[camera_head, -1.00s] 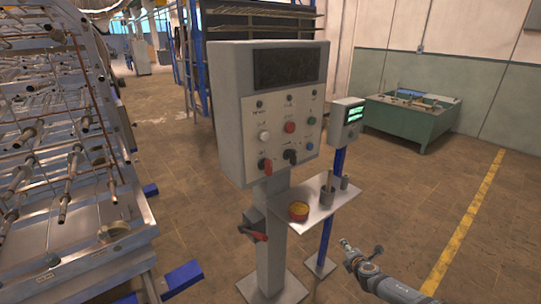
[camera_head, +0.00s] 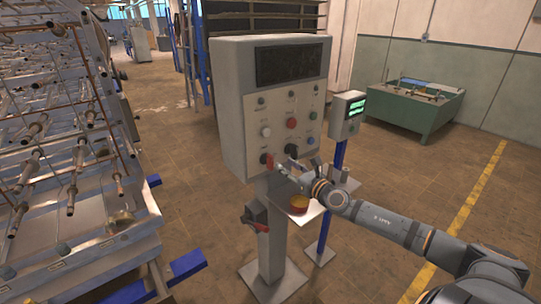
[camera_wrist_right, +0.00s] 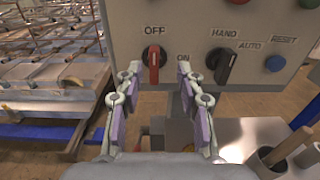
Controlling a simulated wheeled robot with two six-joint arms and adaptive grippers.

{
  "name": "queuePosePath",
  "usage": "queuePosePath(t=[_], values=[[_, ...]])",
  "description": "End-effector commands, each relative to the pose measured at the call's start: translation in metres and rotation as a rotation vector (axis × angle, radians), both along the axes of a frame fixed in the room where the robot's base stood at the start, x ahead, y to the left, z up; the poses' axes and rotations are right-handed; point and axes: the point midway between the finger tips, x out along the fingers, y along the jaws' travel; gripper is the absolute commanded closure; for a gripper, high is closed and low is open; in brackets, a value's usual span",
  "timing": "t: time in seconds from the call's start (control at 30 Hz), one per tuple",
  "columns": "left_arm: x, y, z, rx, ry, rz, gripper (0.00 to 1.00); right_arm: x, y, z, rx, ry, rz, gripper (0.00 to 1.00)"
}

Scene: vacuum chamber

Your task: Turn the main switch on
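The red rotary switch (camera_head: 269,160) is on the lower left of the grey control box's front panel (camera_head: 291,115). In the right wrist view the red switch (camera_wrist_right: 153,62) stands upright, below the OFF label and left of the ON label. My right gripper (camera_head: 284,165) is at the panel's lower edge. In the wrist view its two fingers (camera_wrist_right: 159,76) are spread, one on each side of the red switch, with visible gaps. I cannot tell how far the tips are from the panel. My left gripper is not in view.
A black HAND/AUTO knob (camera_wrist_right: 221,64) and a blue RESET button (camera_wrist_right: 275,63) sit to the right of the switch. A metal rack (camera_head: 60,150) stands left.

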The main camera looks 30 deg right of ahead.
Motion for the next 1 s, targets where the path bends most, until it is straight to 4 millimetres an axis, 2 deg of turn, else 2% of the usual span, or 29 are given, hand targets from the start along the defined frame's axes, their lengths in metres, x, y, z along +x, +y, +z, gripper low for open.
queuePosePath(t=[0.07,0.13,0.3,0.43,0.6,0.93,0.97,1.0], values=[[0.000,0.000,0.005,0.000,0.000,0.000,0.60,0.008,0.007,0.004,0.015,-0.012,0.014,0.62],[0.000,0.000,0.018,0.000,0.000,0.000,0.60,0.016,0.005,0.010,0.014,-0.014,0.010,0.62],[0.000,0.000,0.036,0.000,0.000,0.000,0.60,0.039,0.012,0.008,0.016,-0.010,0.018,0.62],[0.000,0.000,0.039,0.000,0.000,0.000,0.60,0.063,0.013,0.005,0.013,-0.010,0.018,0.62],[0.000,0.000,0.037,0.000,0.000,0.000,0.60,0.081,0.013,0.002,0.009,-0.008,0.017,0.62],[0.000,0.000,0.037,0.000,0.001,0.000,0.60,0.086,0.014,0.001,0.005,-0.006,0.019,0.62],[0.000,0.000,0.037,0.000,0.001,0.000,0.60,0.086,0.014,0.001,0.005,-0.006,0.019,0.64],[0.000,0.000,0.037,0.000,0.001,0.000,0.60,0.086,0.014,0.001,0.005,-0.006,0.019,0.69]])
